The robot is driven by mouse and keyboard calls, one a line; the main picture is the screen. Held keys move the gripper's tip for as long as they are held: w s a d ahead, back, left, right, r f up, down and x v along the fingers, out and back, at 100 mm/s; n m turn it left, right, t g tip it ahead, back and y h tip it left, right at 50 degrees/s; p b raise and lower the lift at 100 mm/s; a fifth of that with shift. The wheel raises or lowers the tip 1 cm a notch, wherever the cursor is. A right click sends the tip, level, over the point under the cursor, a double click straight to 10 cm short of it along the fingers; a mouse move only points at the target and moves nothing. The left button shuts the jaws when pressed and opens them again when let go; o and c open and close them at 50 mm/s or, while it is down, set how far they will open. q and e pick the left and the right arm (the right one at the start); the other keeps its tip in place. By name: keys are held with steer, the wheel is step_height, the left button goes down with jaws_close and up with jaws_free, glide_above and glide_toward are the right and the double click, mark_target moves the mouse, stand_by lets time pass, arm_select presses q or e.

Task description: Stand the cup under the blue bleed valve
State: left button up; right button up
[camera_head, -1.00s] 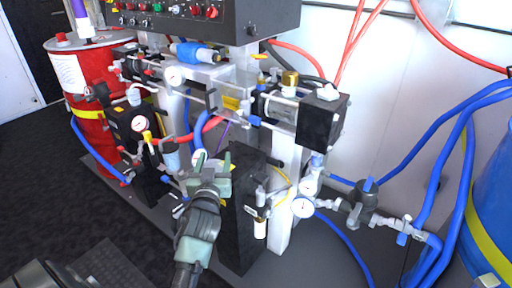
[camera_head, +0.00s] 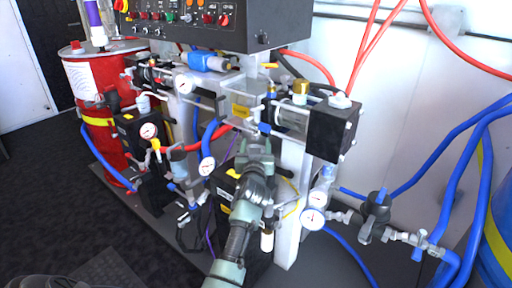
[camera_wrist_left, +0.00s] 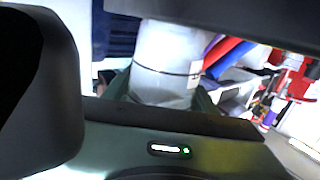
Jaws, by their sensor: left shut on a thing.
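My left gripper (camera_head: 256,146) is in front of the right pump unit in the head view, at the upper end of the arm rising from below. In the left wrist view a pale grey-white cylinder with a thin dark line, seemingly the cup (camera_wrist_left: 166,62), stands between the green fingers, which are shut on it. The cup is hidden behind the gripper in the head view. A small blue valve handle (camera_head: 265,128) shows right by the gripper, below the pump. I cannot tell if it is the bleed valve. My right gripper is not in view.
A black block (camera_head: 222,185) stands behind my left arm, with a white post (camera_head: 292,190) to its right. Hoses crowd the space around. A red drum (camera_head: 105,110) stands at left. Dark floor is free at lower left.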

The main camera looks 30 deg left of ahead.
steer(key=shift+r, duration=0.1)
arm_select(q)
steer(key=o, duration=1.3)
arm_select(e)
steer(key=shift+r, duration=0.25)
arm_select(q)
steer(key=shift+o, duration=0.2)
steer(key=shift+r, duration=0.1)
